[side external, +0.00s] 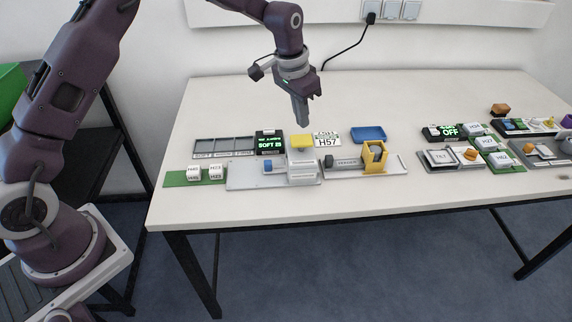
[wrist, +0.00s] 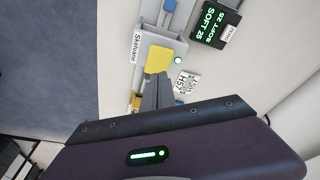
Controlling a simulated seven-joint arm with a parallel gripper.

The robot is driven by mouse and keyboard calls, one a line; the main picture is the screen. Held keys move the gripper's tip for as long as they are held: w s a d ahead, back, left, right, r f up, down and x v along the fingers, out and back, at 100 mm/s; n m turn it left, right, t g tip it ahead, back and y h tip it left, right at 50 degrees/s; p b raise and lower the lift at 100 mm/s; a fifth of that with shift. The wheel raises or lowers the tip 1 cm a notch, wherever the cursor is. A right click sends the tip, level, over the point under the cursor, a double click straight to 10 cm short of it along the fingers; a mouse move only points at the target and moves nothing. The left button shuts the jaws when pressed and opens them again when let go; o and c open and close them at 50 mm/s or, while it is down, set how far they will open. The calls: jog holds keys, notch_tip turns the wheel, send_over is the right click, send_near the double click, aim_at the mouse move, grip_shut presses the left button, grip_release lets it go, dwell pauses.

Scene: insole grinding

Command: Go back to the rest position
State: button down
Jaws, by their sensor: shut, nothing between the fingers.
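My gripper (side external: 302,122) is shut and empty, pointing down above the table beside a yellow block (side external: 301,142). The yellow block sits on top of a light grey machine (side external: 303,171) labelled "Skeivano" or similar in the wrist view. In the wrist view my closed fingers (wrist: 157,78) overlap the lower end of the yellow block (wrist: 159,60). I cannot tell from these frames whether they touch it.
A display reading "SOFT 25" (side external: 269,143), a card marked H57 (side external: 327,140) and a blue tray (side external: 369,133) stand close by. A yellow holder (side external: 375,157) is to the right. Green mats with white blocks (side external: 194,172) lie left and right. The table's back is clear.

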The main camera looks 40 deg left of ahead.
jog(key=shift+r, duration=1.95)
jog(key=s+a+r+n+t, duration=0.1)
jog(key=s+r+t, duration=0.1)
jog(key=s+r, duration=1.2)
jog(key=s+a+n+t, duration=0.1)
jog(key=s+n, duration=0.1)
jog(key=s, duration=2.1)
jog(key=shift+s+a+f+y, duration=0.2)
jog(key=shift+s+f+y, duration=0.1)
jog(key=shift+s+f, duration=0.15)
